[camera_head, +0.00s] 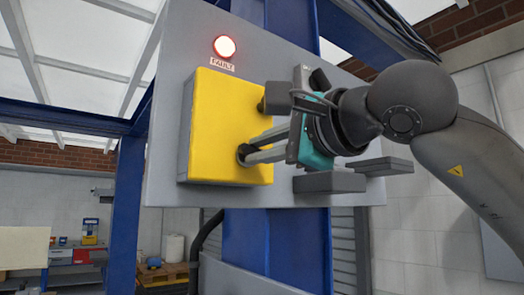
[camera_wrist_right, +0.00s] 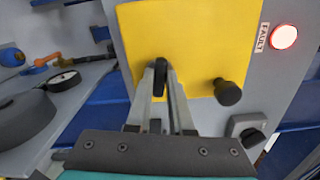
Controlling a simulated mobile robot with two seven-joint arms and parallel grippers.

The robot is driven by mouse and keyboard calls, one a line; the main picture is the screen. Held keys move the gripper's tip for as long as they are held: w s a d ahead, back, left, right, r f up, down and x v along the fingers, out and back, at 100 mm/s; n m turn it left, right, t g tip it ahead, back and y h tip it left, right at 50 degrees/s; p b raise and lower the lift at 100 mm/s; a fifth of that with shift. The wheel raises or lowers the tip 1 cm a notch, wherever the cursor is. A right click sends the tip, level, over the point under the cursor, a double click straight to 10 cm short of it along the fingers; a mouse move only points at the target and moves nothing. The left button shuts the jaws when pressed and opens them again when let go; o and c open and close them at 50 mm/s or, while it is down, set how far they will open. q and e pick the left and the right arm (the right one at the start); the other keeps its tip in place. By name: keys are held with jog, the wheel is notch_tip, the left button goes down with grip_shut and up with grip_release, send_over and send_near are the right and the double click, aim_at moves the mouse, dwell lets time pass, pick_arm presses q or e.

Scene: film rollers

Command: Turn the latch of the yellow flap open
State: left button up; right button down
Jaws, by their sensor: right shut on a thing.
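The yellow flap (camera_head: 225,115) is a box-like cover on a grey upright panel and lies flat against it. The latch (camera_wrist_right: 158,84) is a small black turning piece near the flap's edge; only its end (camera_head: 245,151) shows in the head view, low on the flap's right side. My right gripper (camera_head: 248,153) reaches in from the right and is shut on the latch. In the wrist view its two fingers (camera_wrist_right: 160,78) close on either side of the latch. A black knob (camera_wrist_right: 227,92) sticks out by another corner of the flap. My left gripper is not in view.
A red lamp (camera_head: 224,47) labelled FAULT glows above the flap. Dark blocks (camera_head: 330,183) jut from the panel below my right gripper. A grey switch box (camera_wrist_right: 247,130) sits beside the flap in the wrist view. Blue posts (camera_head: 125,190) frame the panel.

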jog(key=shift+n, duration=0.6)
jog(key=c, duration=0.8)
grip_release()
jog(key=shift+s, duration=0.1)
jog(key=b+v, duration=0.3)
jog(key=v, duration=1.2)
jog(key=shift+d, duration=0.1)
